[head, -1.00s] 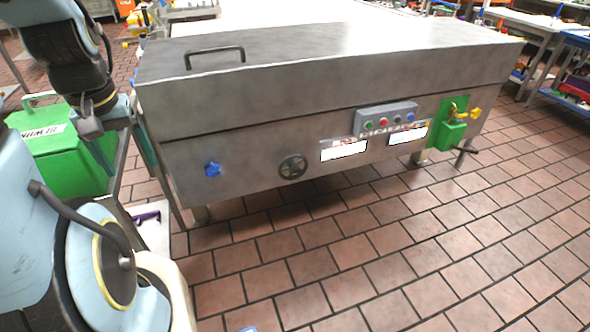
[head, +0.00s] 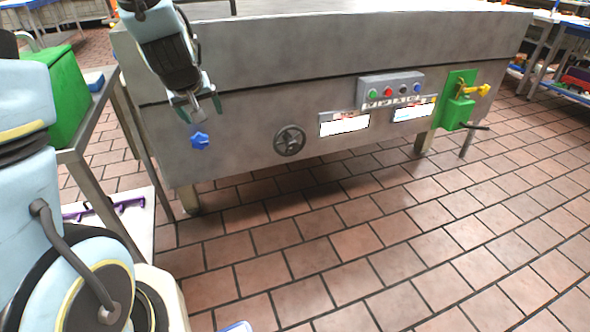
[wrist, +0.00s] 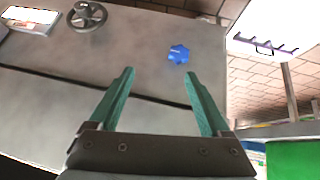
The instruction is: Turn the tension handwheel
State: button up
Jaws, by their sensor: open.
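A round grey spoked handwheel (head: 289,141) sits on the front panel of the steel machine (head: 240,105). A blue star-shaped knob (head: 200,140) is on the same panel to its left. In the wrist view the blue knob (wrist: 178,54) shows beyond the fingertips, between their lines, and the handwheel (wrist: 88,15) is at the upper left. Which of the two is the tension handwheel is not marked. My gripper (head: 197,110) is in front of the panel, just above the blue knob. Its green fingers (wrist: 158,75) are open with nothing between them.
A green bin (head: 66,100) stands on a table at the left. The tiled floor (head: 350,240) in front is clear.

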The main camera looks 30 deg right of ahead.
jog(key=w+d+f+t+b, duration=0.3)
jog(key=d+f+b, duration=0.5)
jog(key=d+f, duration=0.1)
jog(key=n+t+b, duration=0.2)
jog(key=t+b, duration=0.6)
jog(key=b, duration=1.2)
send_near(294, 147)
jog(key=w+b, duration=0.1)
jog(key=w, duration=0.1)
jog(key=w+b, duration=0.1)
jog(key=w, duration=0.1)
jog(key=w+d+b, duration=0.1)
jog(key=w, duration=0.1)
jog(key=shift+w, duration=0.4)
jog(key=shift+w+r+b, duration=0.15)
jog(key=shift+w+b, duration=0.15)
jog(key=shift+w, duration=0.55)
grip_shut()
